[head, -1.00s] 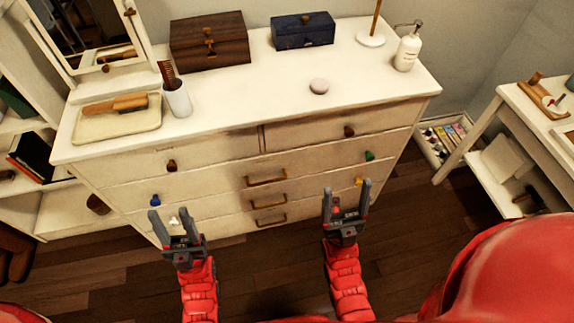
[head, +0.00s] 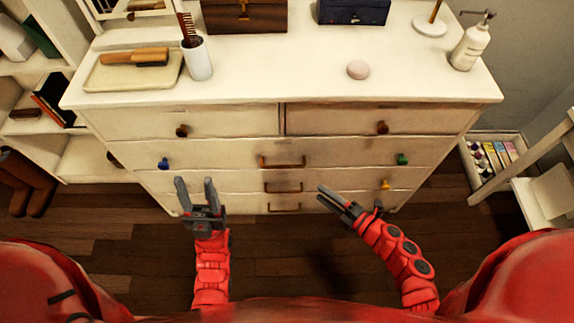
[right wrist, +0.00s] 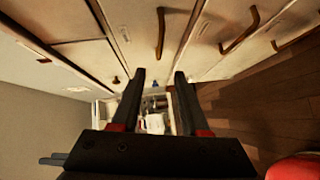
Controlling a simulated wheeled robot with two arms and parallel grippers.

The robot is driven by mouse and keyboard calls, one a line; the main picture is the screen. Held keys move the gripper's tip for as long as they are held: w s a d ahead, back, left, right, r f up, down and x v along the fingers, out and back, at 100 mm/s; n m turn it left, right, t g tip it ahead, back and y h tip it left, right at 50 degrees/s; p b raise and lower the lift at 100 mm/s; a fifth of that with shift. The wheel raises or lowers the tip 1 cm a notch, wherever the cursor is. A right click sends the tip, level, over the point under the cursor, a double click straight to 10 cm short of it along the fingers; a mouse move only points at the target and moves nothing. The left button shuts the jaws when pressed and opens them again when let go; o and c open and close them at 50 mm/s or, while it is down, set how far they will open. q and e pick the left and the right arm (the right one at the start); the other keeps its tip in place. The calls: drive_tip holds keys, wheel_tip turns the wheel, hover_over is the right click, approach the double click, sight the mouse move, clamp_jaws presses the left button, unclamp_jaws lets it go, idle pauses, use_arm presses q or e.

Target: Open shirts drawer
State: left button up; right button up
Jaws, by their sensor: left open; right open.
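The white dresser (head: 235,152) stands in front of me with all its drawers shut. No drawer label is readable, so I cannot tell which holds shirts. Two top drawers have brown knobs, the left knob (head: 182,131) and the right knob (head: 382,128). Below are wide drawers with bar handles: an upper handle (head: 282,163), a middle handle (head: 284,187) and a lower handle (head: 285,207). My left gripper (head: 196,181) is open and empty before the lower left front. My right gripper (head: 322,194) is open, empty, and points left near the handles; its fingers show in the right wrist view (right wrist: 160,78).
On the dresser top are a tray with a brush (head: 135,58), a cup with a comb (head: 197,58), a pink round item (head: 357,69) and a pump bottle (head: 470,47). A side table (head: 545,195) stands right. Bare wood floor lies between me and the dresser.

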sight(284, 166)
drive_tip(key=x, duration=1.7)
drive_tip(key=shift+a, duration=0.1)
clamp_jaws()
idle(0.7)
